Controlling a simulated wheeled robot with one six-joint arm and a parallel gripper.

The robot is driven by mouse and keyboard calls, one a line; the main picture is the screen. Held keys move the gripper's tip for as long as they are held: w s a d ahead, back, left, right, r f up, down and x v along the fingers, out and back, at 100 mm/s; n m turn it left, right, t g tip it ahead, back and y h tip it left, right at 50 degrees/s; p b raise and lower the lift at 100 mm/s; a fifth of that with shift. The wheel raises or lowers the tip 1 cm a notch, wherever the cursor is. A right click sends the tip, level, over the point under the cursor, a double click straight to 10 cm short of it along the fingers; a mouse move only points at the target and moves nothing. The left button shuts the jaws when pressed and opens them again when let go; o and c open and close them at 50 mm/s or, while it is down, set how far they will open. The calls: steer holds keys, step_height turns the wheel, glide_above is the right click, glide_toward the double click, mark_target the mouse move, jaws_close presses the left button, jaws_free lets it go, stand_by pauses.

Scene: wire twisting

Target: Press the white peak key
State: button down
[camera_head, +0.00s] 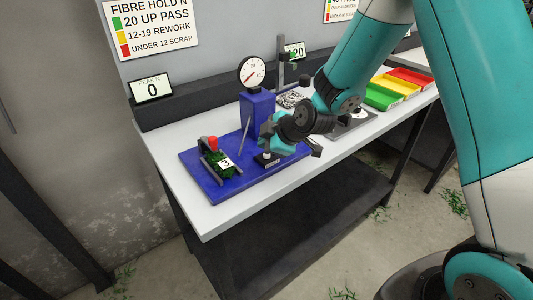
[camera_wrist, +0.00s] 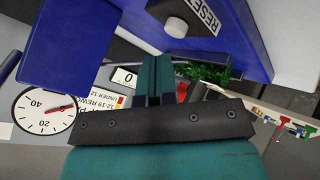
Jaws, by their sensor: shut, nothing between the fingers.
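A pale grey-white round key (camera_wrist: 177,27) sits on a dark block labelled RESET (camera_wrist: 205,17) in the wrist view, on the blue base plate (camera_wrist: 252,50). In the head view the block (camera_head: 267,160) shows at the plate's front, partly hidden by my gripper. My gripper (camera_head: 266,143) is over or close beside it. In the wrist view its teal fingers (camera_wrist: 157,62) are together, with nothing between them, and their tips appear just below the key. I cannot tell whether they touch it. The peak display (camera_head: 152,88) reads 0.
A blue post with a round dial gauge (camera_head: 251,73) stands behind my gripper. A clamp fixture (camera_head: 213,157) with red top and green fibre is at left on the plate. Green, yellow and red trays (camera_head: 402,86) stand far right. The table's front left (camera_head: 205,217) is clear.

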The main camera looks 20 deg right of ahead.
steer(key=shift+r+p, duration=1.45)
steer(key=shift+r, duration=1.05)
